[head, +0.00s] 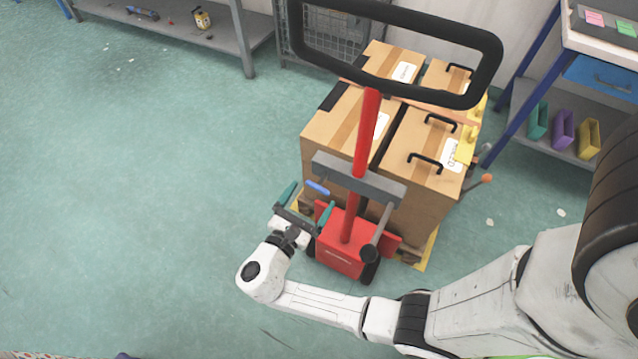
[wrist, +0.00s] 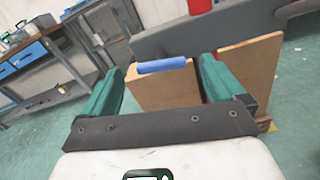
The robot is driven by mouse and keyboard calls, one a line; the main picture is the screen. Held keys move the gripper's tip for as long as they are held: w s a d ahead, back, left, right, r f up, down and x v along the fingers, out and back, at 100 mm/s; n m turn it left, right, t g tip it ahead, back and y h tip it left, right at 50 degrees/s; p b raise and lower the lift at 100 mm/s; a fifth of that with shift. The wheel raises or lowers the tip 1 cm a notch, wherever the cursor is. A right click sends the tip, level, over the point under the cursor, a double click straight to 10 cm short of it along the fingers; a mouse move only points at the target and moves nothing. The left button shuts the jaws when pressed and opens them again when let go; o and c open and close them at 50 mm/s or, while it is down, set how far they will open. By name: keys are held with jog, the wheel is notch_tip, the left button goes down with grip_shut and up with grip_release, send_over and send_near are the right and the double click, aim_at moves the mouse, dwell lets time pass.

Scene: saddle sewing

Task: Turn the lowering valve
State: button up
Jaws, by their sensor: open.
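A red pallet jack (head: 341,256) with a red mast and a grey crossbar (head: 358,180) stands in front of stacked cardboard boxes. A short blue cylindrical grip (head: 317,187) sticks out at the left end of the crossbar; it may be the lowering valve, but no label shows. My gripper (head: 306,203), with green fingers, is open and empty just below and in front of this grip. In the wrist view the blue grip (wrist: 161,65) lies crosswise beyond and between the open fingers (wrist: 158,80), apart from both.
A grey lever with a dark end (head: 378,234) hangs at the jack's right side. A black loop handle (head: 480,95) tops the mast. Cardboard boxes (head: 425,150) stand behind it. A shelf (head: 225,38) is at the back left. The floor to the left is clear.

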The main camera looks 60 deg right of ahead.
aim_at(317, 189)
jog(key=shift+d, duration=2.35)
jog(key=c, duration=1)
jog(key=shift+o, duration=0.2)
